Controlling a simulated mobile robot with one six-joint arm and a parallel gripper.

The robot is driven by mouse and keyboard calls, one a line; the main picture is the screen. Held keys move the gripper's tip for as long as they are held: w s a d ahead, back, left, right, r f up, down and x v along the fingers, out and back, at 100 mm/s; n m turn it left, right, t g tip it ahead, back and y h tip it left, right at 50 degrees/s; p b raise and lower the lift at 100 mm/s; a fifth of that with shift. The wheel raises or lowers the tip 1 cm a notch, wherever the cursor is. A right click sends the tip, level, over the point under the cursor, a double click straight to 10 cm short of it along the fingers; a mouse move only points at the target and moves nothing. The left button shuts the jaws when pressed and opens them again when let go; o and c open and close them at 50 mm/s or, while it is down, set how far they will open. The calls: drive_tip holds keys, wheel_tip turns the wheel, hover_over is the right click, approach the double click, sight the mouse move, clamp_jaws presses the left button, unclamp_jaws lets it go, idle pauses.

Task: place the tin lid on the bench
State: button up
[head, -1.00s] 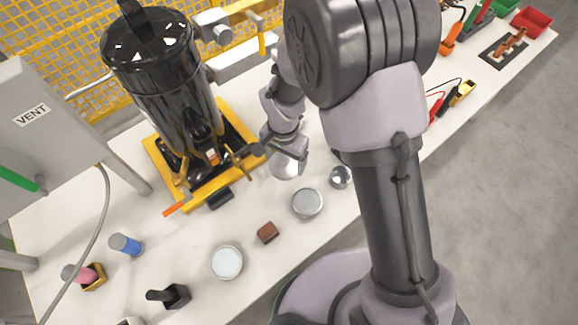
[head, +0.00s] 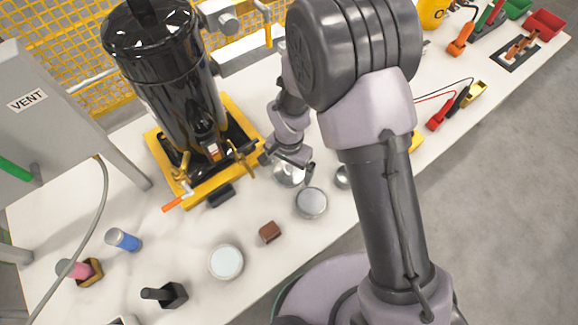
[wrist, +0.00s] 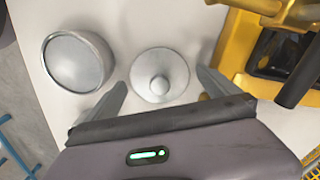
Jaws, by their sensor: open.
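The tin lid (head: 288,179) is a round silver-grey disc on the white bench (head: 252,207), in front of the yellow pallet. In the wrist view the lid (wrist: 145,88) shows its round central knob upward. My gripper (wrist: 161,80) is open, one finger on each side of the lid, with a gap to each. In the head view my gripper (head: 291,163) is just above the lid and hides its far part. A grey round tin (wrist: 75,62) stands left of the lid in the wrist view and nearer the front in the head view (head: 311,203).
A yellow pallet (head: 216,186) with a black compressor tank (head: 165,85) stands close to my gripper. A small silver round object (head: 342,177), a brown block (head: 270,232) and a white-topped round tin (head: 226,262) are nearby. Bench at front left has clear patches.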

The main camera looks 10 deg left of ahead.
wheel_tip(320, 180, up, 12)
drive_tip(key=p, duration=0.5)
wheel_tip(320, 180, up, 14)
drive_tip(key=f+t+y, duration=0.1)
drive_tip(key=t, duration=0.1)
hover_over(289, 168)
drive_tip(key=d, duration=0.7)
drive_tip(key=s+d+r+t+y, duration=0.1)
drive_tip(key=s+d+r+t, duration=0.2)
drive_tip(key=s+d+r, duration=0.9)
drive_tip(key=shift+s+d+r+m+t, duration=0.2)
drive_tip(key=shift+r+m+t, duration=0.2)
drive_tip(key=shift+r, duration=0.45)
